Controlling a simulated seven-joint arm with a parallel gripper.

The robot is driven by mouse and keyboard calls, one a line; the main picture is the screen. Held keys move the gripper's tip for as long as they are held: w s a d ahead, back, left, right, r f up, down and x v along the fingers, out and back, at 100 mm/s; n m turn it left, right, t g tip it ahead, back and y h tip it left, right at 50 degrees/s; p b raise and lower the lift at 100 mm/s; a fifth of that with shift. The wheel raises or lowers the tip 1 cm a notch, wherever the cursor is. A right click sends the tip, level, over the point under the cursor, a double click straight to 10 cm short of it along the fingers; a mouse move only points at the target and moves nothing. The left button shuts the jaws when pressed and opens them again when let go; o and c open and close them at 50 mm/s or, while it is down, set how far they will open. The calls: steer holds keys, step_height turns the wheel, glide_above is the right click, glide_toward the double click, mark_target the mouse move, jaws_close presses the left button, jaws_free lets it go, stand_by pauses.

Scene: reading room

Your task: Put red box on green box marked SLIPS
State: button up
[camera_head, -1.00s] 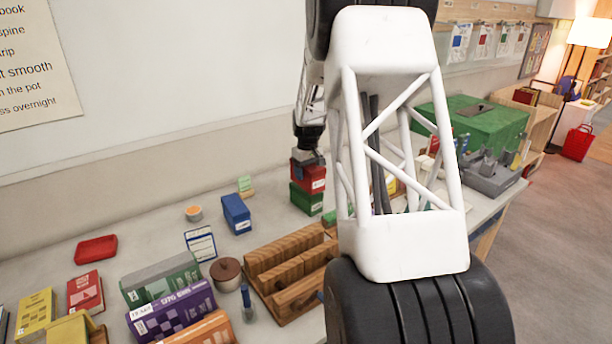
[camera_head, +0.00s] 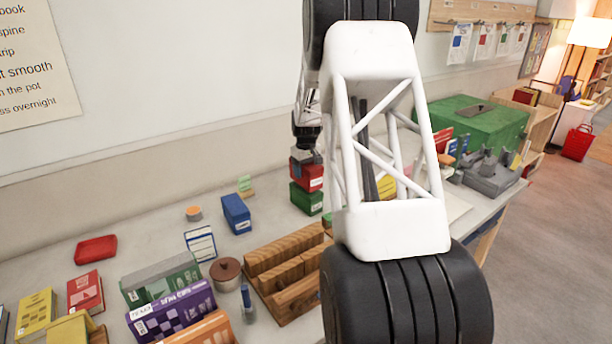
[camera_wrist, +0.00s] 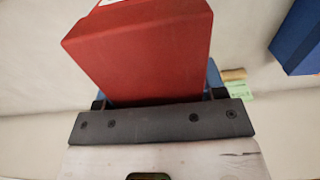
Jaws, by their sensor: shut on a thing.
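A red box (camera_head: 308,178) is held by my gripper (camera_head: 306,157), directly over a green box (camera_head: 306,200) on the table. Their edges nearly line up in the head view, and I see no clear gap, but I cannot tell whether the red box rests on the green one. The green box carries a pale label too small to read. In the wrist view the red box (camera_wrist: 145,50) fills the space between the fingers of my gripper, which is shut on it. The green box is hidden there.
A blue box (camera_head: 237,214) stands to the left, also at the right edge of the wrist view (camera_wrist: 300,38). A wooden rack (camera_head: 285,277) is in front. A large green case (camera_head: 480,128) and a grey organiser (camera_head: 492,176) stand right. My arm covers the table's middle right.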

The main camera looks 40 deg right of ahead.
steer(key=shift+f, duration=1.05)
steer(key=shift+f, duration=0.1)
steer(key=o, duration=1.1)
step_height(320, 180, up, 12)
steer(key=shift+r, duration=0.1)
